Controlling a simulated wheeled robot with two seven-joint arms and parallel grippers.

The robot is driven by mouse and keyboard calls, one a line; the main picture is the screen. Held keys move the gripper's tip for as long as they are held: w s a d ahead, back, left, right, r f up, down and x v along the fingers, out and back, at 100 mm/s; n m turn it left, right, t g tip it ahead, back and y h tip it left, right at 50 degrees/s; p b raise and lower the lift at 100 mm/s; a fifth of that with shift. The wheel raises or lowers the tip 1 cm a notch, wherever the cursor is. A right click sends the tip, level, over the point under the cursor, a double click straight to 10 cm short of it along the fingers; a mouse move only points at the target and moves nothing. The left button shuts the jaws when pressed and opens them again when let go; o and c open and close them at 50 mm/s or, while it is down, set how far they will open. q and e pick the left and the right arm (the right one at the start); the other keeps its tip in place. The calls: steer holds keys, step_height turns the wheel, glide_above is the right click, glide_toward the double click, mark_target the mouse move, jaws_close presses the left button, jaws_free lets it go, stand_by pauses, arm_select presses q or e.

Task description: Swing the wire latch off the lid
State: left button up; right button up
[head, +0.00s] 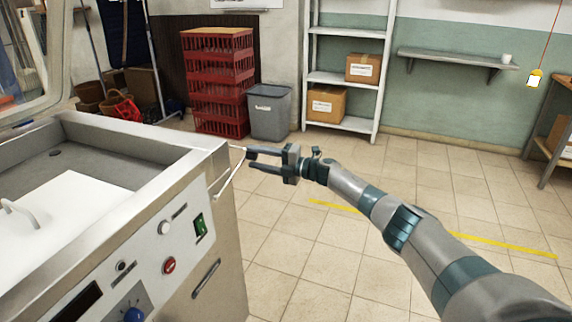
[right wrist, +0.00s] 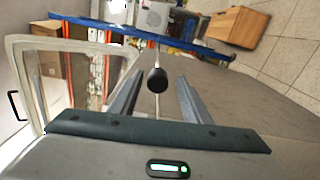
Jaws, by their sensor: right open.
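The white lid (head: 75,225) with its curved handle lies in the grey steel tank (head: 215,150) at the left of the head view. The pale wire latch (head: 229,175) shows at the tank's right corner, beside my right gripper (head: 251,159). My right gripper is open, with its fingers pointing at the tank corner. In the right wrist view a black knob (right wrist: 157,80) on a thin rod lies between the two spread fingers (right wrist: 157,92), with space on both sides. Whether this knob belongs to the latch is not clear. My left gripper is out of view.
The tank's front panel (head: 165,245) carries knobs and switches. Red crates (head: 217,85), a grey bin (head: 269,112) and a shelf with boxes (head: 345,122) stand along the back wall. The tiled floor (head: 310,245) right of the tank is clear.

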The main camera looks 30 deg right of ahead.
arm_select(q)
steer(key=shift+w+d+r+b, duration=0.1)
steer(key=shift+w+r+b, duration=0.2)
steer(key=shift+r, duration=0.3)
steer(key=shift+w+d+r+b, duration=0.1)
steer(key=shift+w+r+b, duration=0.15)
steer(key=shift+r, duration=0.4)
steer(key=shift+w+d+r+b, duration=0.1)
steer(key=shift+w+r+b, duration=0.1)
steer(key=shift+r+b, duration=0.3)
arm_select(e)
steer(key=v, duration=1.7)
steer(key=shift+f, duration=0.15)
